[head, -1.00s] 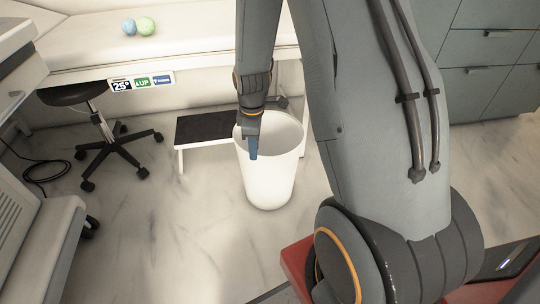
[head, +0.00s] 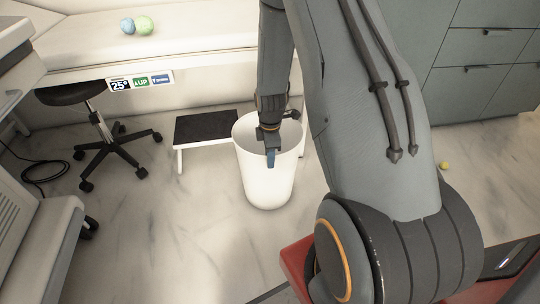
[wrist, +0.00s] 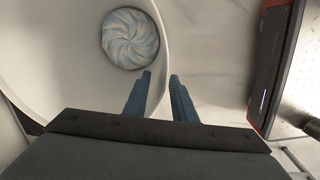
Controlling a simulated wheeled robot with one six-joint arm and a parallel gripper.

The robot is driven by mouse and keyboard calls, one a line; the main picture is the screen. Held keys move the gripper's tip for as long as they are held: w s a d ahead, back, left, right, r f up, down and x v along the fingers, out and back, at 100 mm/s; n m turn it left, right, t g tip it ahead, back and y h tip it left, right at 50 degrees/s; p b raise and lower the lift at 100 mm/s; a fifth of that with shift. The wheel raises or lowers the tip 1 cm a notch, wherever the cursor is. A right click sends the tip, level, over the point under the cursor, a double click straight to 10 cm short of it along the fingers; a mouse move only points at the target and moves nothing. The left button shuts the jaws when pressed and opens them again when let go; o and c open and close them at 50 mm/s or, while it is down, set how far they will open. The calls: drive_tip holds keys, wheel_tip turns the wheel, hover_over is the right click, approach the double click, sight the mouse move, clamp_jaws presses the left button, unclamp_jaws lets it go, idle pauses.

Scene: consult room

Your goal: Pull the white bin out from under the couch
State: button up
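The white bin (head: 267,185) stands upright on the floor in front of the couch (head: 200,40), just right of the step stool. My gripper (head: 271,164) points down at the bin's near rim in the head view. In the wrist view, my gripper (wrist: 161,75) has its two blue fingers apart, with the bin's rim between them. The left finger is over the inside of the bin (wrist: 60,55) and the right one is outside it. Whether either finger touches the wall cannot be told. A round, pale, swirled shape (wrist: 130,38) shows inside the bin.
A black-topped step stool (head: 205,127) stands close to the bin's left. A wheeled stool (head: 100,130) is further left, with a cable (head: 40,170) on the floor. Grey drawers (head: 490,75) are at the right. The floor in front of the bin is clear.

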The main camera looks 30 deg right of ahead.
sight(270, 171)
drive_tip(key=f+b, duration=0.1)
drive_tip(key=f, duration=0.5)
drive_tip(key=shift+w+f+b, duration=0.2)
drive_tip(key=shift+f+b, duration=0.05)
drive_tip(key=shift+b, duration=0.15)
clamp_jaws()
idle(1.1)
